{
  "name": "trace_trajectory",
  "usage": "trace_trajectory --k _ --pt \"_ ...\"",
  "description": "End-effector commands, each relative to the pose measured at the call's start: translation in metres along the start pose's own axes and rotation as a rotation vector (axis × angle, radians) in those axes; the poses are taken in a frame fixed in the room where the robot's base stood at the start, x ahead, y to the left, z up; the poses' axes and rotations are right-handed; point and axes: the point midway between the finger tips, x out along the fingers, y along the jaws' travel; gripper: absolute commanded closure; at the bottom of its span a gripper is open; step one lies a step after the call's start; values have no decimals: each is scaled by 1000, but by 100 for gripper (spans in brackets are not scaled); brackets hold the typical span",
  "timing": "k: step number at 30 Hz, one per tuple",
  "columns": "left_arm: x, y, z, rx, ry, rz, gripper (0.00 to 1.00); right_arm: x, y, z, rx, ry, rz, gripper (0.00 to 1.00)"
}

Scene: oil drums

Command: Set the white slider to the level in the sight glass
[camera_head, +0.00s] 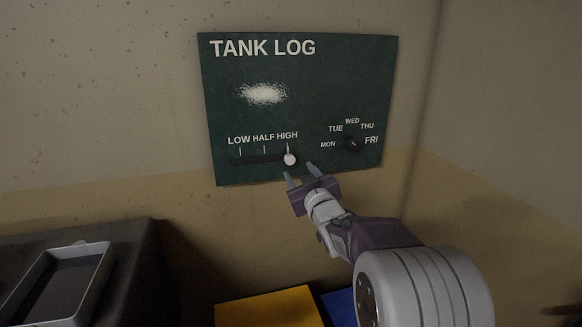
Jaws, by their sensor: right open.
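The dark green TANK LOG board (340,75) hangs on the wall. Its white slider (290,159) is a round knob at the right end of a dark horizontal slot (258,160), under the HIGH mark. LOW and HALF marks stand to its left. My right gripper (301,172) is open and empty, just below and right of the knob, fingers pointing up at the board. I cannot tell whether a finger touches the knob. My left gripper is not in view, and no sight glass shows.
A day dial (354,144) sits right of the slider, its labels running MON to FRI. A grey tray (84,268) lies on a dark surface at lower left. A yellow object (268,308) and a blue one (341,306) are below the board.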

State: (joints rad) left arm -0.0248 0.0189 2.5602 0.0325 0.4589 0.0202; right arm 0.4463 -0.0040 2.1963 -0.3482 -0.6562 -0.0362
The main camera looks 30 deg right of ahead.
Motion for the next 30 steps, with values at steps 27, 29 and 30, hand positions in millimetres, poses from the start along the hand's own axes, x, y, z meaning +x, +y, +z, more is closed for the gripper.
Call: trace_trajectory --k 27,29,30 --pt "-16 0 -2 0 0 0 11 88 -1 1 3 -4 -2 81" --pt "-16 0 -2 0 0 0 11 88 -1 1 3 -4 -2 98" --pt "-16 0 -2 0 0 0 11 88 -1 1 3 -4 -2 100"
